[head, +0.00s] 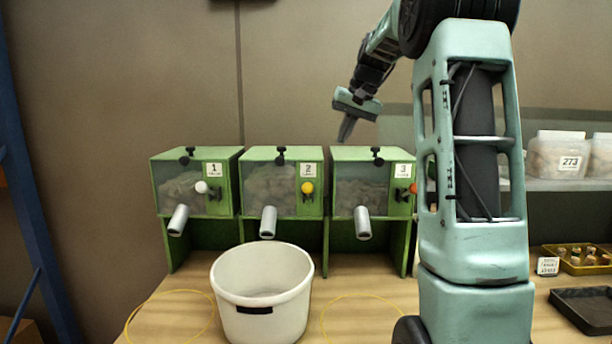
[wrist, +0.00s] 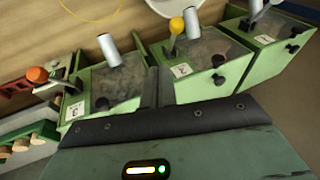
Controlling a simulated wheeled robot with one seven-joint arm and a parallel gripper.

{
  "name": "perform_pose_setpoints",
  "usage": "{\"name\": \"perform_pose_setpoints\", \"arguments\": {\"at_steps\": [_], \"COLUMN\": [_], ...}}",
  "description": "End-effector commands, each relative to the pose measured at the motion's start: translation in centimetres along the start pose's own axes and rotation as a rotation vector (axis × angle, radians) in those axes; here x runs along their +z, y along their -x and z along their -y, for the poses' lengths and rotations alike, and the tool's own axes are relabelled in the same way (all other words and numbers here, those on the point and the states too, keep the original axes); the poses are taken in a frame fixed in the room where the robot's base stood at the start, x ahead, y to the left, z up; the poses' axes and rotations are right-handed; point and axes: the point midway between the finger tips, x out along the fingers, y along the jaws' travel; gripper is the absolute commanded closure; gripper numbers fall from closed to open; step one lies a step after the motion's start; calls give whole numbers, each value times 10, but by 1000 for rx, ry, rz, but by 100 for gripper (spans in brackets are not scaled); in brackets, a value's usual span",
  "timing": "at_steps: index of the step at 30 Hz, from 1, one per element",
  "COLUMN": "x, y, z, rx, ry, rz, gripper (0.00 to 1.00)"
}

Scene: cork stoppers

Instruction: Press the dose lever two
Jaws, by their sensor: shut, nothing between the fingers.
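Dispenser two (head: 270,190) is the middle of three green boxes with clear fronts and grey spouts. Its dose lever (head: 307,188) has a yellow knob at the box's right front; the yellow knob also shows in the wrist view (wrist: 177,25). My gripper (head: 345,132) is shut and empty, pointing down above the dispensers, near the top of dispenser three (head: 362,190). In the wrist view my gripper (wrist: 150,85) sits between boxes two and three, apart from the yellow knob. A white bucket (head: 285,308) stands on the table in front of dispenser two's spout.
Dispenser one (head: 182,190) has a white knob (head: 201,187); dispenser three has an orange-red knob (wrist: 37,75). Yellow rings lie on the table either side of the bucket. At right are a shelf with tubs (head: 556,158) and a dark tray (head: 588,308).

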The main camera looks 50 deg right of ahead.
Motion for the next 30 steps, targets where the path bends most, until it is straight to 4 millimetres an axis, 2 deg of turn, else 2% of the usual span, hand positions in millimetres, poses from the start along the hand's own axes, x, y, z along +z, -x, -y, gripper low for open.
{"name": "perform_pose_setpoints", "arguments": {"at_steps": [9, 13, 17, 27, 30], "x": [0, 0, 1, 0, 4], "y": [-1, -10, -30, -98, -109], "z": [0, 1, 1, 2, 12], "rx": [0, 0, 0, -1, -1], "ry": [1, 1, 1, 0, 4], "rz": [0, 2, 6, 6, 4], "gripper": [100, 100, 100, 100, 100]}}
